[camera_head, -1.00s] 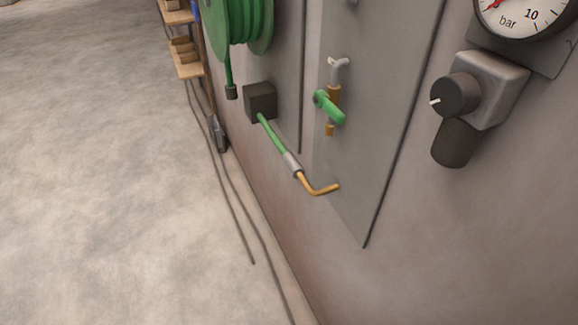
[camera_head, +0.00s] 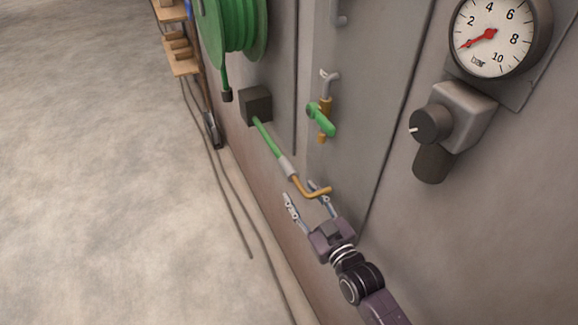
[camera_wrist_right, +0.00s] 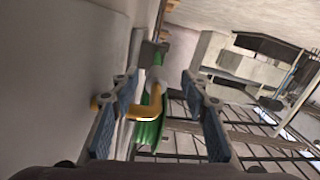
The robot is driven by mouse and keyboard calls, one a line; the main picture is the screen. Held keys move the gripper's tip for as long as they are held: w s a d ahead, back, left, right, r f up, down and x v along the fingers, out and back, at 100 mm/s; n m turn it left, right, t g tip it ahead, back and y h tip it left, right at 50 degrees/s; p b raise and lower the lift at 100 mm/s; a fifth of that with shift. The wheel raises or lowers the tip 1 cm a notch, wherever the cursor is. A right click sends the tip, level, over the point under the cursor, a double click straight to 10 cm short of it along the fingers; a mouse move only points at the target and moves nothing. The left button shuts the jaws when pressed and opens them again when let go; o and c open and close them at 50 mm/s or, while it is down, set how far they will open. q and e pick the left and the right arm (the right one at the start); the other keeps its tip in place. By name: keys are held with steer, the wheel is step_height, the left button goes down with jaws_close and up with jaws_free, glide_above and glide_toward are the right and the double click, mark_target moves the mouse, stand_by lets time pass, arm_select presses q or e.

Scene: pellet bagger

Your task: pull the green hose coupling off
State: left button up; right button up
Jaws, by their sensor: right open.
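The green hose (camera_head: 268,139) runs from a black wall box down to a silver-grey coupling (camera_head: 288,166). The coupling joins a bent brass pipe (camera_head: 316,194) that enters the wall panel. My right gripper (camera_head: 300,191) is open, just below the coupling and near the brass bend, with one finger on either side of the pipe's line. In the right wrist view the brass pipe (camera_wrist_right: 150,104) and the pale coupling (camera_wrist_right: 155,78) show between the open fingers (camera_wrist_right: 158,88). Nothing is gripped. My left gripper is not in view.
A green-handled valve (camera_head: 321,119) sits on the panel above the pipe. A pressure gauge (camera_head: 496,35) and a regulator with a black knob (camera_head: 430,125) are on the right. A green hose reel (camera_head: 232,30) hangs above. The floor (camera_head: 100,170) at left is mostly clear.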

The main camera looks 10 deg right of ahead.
mark_target(289, 170)
steer(key=r, duration=0.2)
steer(key=shift+w+a+r, duration=0.1)
steer(key=shift+w+r, duration=0.15)
steer(key=shift+r, duration=0.05)
steer(key=p+x, duration=0.1)
steer(key=x, duration=0.6)
steer(key=shift+w+a, duration=0.1)
steer(key=shift+w, duration=0.1)
steer(key=shift+c, duration=0.4)
jaws_close()
steer(key=shift+f, duration=0.1)
